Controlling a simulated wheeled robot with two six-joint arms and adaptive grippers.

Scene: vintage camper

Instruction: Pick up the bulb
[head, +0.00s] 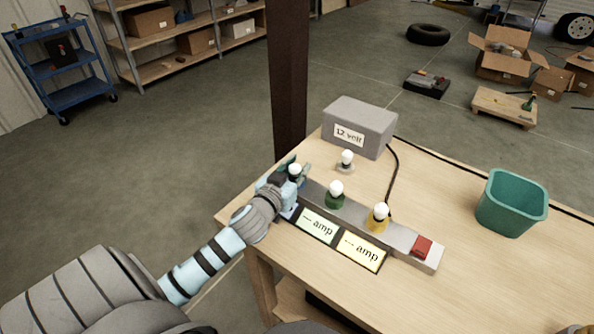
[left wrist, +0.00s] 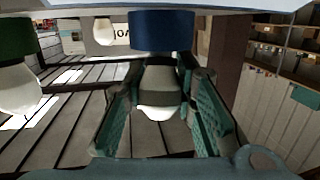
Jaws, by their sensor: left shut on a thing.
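A white bulb (head: 295,169) stands at the left end of a grey strip, at the blue socket. My left gripper (head: 292,172) is closed around it. In the left wrist view, the bulb (left wrist: 157,113) sits between the two teal fingers of the gripper (left wrist: 160,100), with its base at the blue socket (left wrist: 160,30). Whether the base is still inside the socket is unclear. Other white bulbs stand in the green socket (head: 335,201) and the yellow socket (head: 377,224). Another bulb (head: 346,157) stands on a small grey base near the 12 volt box. My right gripper is out of view.
The grey 12 volt box (head: 370,125) stands behind the strip, with a black cable. A red switch (head: 422,247) is at the strip's right end. Green (head: 317,226) and yellow (head: 361,251) amp labels lie in front. A teal bin (head: 512,205) stands on the right of the wooden table (head: 440,190).

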